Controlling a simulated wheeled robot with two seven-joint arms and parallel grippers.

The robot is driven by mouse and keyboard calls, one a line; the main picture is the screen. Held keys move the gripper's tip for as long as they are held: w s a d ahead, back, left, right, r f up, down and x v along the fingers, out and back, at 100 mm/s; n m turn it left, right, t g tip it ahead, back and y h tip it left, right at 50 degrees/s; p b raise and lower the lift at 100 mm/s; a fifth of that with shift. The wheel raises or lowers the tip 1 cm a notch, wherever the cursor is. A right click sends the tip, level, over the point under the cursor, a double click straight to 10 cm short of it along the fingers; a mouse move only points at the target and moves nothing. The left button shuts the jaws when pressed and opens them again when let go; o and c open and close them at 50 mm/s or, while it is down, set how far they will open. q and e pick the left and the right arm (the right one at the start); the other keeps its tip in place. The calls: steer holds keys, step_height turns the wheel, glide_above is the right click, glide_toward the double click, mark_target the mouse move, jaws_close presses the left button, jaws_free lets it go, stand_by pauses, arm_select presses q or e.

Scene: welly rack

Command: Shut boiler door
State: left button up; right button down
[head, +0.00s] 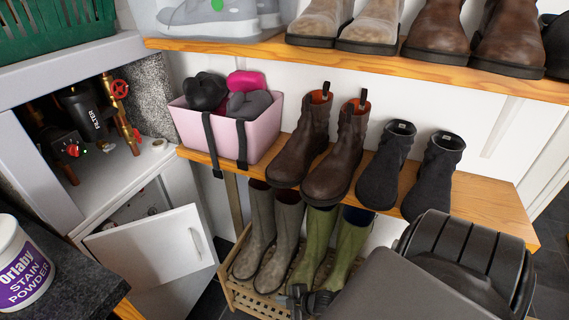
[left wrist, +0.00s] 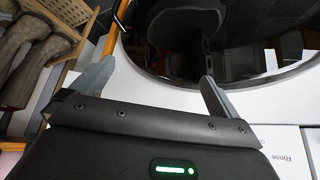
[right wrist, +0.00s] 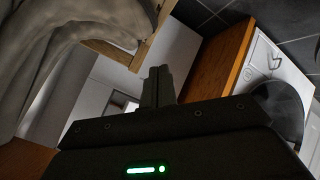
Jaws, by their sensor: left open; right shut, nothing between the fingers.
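The white boiler door (head: 150,245) stands ajar at the lower left of the head view, with a curved handle near its right edge. Dark gaps and some fittings show behind its top edge. My right gripper (head: 297,291) is low in front of the boot crate, right of the door and apart from it. In the right wrist view its fingers (right wrist: 158,86) are shut together with nothing between them. My left gripper (left wrist: 153,82) is out of the head view. Its wrist view shows it open and empty, before a dark round glass door.
Wellies stand in a slatted wooden crate (head: 242,296) beside the boiler door. Above it are shelves (head: 490,205) with boots and a pink bin (head: 185,128). A stain powder tub (head: 22,265) stands on the dark worktop (head: 75,265). Pipes and valves fill the open upper compartment.

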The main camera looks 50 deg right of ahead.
steer(key=shift+s+d+f+m, duration=0.1)
steer(key=shift+s+f+m, duration=0.2)
steer(key=shift+s+f, duration=0.15)
